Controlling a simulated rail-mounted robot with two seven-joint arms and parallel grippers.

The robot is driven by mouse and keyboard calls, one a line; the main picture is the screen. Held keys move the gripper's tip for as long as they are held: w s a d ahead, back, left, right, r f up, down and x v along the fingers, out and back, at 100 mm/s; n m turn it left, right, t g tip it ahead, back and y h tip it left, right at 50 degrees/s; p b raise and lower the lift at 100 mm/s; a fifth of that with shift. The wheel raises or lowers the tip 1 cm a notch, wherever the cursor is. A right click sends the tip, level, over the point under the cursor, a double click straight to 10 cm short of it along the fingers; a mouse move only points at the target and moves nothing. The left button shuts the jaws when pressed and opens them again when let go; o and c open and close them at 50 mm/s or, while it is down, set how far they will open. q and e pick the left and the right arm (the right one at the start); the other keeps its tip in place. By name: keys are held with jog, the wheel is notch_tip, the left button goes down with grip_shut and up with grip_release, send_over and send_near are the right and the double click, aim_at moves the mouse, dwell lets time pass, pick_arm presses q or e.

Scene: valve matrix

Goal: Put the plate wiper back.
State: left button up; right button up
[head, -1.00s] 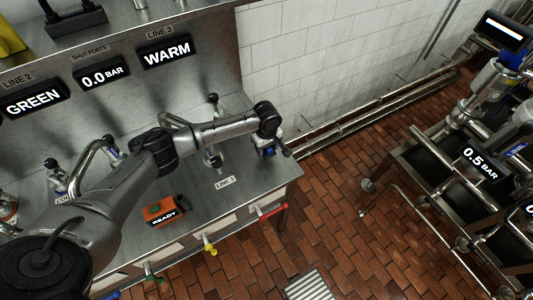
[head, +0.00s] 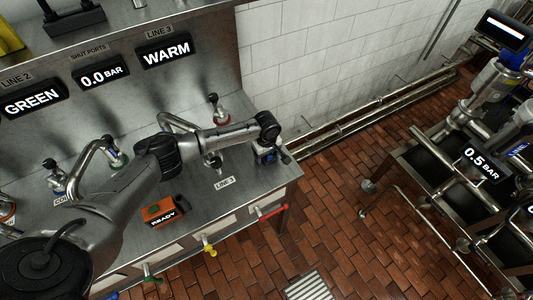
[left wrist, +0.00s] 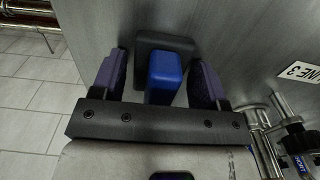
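My left gripper (head: 268,156) points down at the right end of the steel bench, beyond the LINE 3 label. In the left wrist view, its two purple-padded fingers (left wrist: 160,62) are spread apart. Between them is a blue block-shaped handle (left wrist: 164,76) on a dark grey block (left wrist: 163,43), which looks like the plate wiper. Gaps show between the handle and both fingers, so the gripper is around it without gripping it. In the head view the wiper is mostly hidden by the gripper. My right gripper is not in view.
An orange READY device (head: 165,211) sits on the bench under my left arm. Pipes and valves (head: 214,160) rise behind and beside the arm. Coloured valve handles (head: 271,211) stick out from the front edge. A pipe rack (head: 455,175) stands at right across open brick floor.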

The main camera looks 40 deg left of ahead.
pick_arm(q)
jog(key=shift+o, duration=0.8)
jog(key=shift+r, duration=0.2)
notch_tip(320, 180, up, 11)
jog(key=shift+f+p, duration=0.2)
jog(key=shift+p, duration=0.6)
jog(key=shift+r, duration=0.65)
